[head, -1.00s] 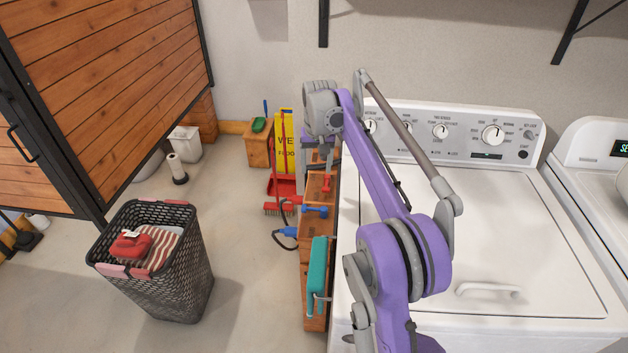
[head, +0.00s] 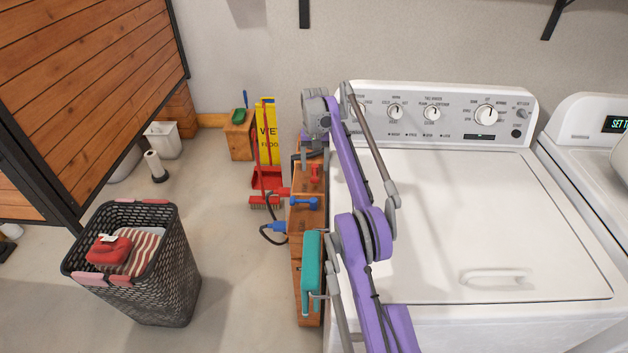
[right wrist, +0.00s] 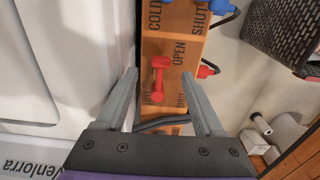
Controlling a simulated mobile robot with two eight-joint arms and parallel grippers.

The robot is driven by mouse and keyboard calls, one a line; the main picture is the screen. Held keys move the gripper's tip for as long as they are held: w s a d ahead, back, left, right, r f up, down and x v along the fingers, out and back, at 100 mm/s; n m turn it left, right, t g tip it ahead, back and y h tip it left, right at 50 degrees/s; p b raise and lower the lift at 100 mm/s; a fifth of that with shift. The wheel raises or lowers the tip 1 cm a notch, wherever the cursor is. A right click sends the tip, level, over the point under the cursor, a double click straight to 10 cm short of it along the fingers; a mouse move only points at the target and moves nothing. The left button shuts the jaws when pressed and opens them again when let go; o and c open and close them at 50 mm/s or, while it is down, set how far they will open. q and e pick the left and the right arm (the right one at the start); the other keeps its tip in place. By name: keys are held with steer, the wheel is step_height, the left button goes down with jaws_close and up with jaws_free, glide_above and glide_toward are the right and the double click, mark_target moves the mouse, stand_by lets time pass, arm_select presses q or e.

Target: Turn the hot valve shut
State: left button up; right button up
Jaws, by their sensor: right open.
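The red hot valve (head: 314,175) sits on top of a narrow wooden box (head: 308,220) beside the washing machine. In the right wrist view the red valve handle (right wrist: 158,76) lies lengthwise in the picture, by printed words OPEN and HOT. A blue valve (head: 304,202) sits nearer on the same box, and part of it shows at the wrist view's top. My right gripper (right wrist: 160,73) is open and empty, its two fingers on either side of the red handle in that view; I cannot tell if they touch it. In the head view its wrist is over the box's far end. My left gripper is not in view.
The white washing machine (head: 480,230) stands close to the box's right side. A blue connector with a dark hose (head: 278,228) sticks out left. A laundry basket (head: 180,275) stands left on open floor.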

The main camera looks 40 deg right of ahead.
mark_target(314, 178)
step_height(314, 178, down, 5)
steer(key=shift+b, duration=0.5)
jaws_close()
stand_by(1.2)
